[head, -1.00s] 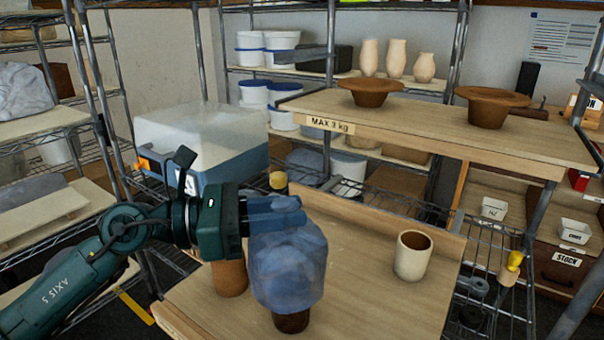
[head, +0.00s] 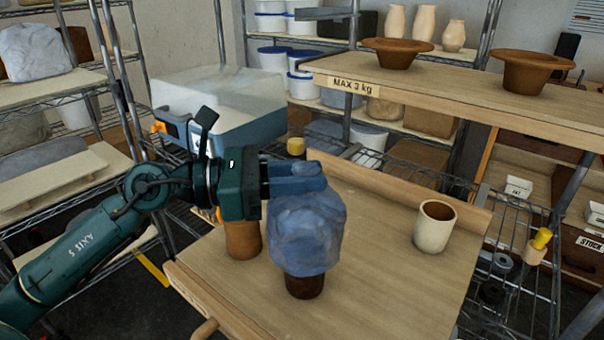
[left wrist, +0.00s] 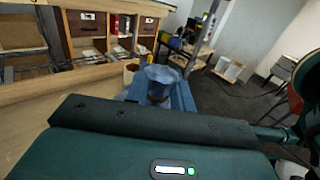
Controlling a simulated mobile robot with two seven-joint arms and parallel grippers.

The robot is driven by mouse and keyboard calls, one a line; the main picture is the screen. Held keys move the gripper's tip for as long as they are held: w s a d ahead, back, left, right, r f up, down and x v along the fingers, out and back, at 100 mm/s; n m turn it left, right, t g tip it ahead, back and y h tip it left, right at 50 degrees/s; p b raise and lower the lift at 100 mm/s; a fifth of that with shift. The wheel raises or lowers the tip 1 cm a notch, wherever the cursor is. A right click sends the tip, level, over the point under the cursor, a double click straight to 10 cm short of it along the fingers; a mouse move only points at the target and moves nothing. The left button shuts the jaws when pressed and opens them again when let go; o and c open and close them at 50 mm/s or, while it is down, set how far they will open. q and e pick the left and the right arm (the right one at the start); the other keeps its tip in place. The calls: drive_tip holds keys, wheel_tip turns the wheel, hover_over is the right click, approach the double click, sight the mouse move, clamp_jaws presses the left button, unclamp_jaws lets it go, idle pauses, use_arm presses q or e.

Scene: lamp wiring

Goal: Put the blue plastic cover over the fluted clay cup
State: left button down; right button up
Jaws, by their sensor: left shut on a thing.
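The crumpled, translucent blue plastic cover (head: 306,232) hangs from my left gripper (head: 296,178). The gripper is shut on the top of the cover. The cover is over a dark brown cup (head: 304,285), whose lower part shows below the cover's edge; the rest of that cup is hidden. I cannot tell whether it is fluted. The cover also shows in the left wrist view (left wrist: 160,74). A lighter brown cup (head: 242,240) stands just left of the cover, partly behind my gripper. My right gripper is not in view.
A cream cup (head: 435,226) stands on the right of the wooden table (head: 370,275). A raised shelf (head: 440,100) behind holds two brown bowls. A yellow-topped object (head: 296,147) is behind my gripper. The table between the cover and the cream cup is clear.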

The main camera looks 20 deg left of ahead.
sight(302, 204)
use_arm(q)
wheel_tip(302, 204, down, 3)
drive_tip(key=shift+r+b, duration=0.15)
drive_tip(key=shift+b, duration=0.8)
drive_tip(key=shift+f+b, duration=0.95)
drive_tip(key=shift+f, duration=0.05)
drive_tip(key=shift+f+b, duration=1.75)
drive_tip(key=shift+f, duration=0.1)
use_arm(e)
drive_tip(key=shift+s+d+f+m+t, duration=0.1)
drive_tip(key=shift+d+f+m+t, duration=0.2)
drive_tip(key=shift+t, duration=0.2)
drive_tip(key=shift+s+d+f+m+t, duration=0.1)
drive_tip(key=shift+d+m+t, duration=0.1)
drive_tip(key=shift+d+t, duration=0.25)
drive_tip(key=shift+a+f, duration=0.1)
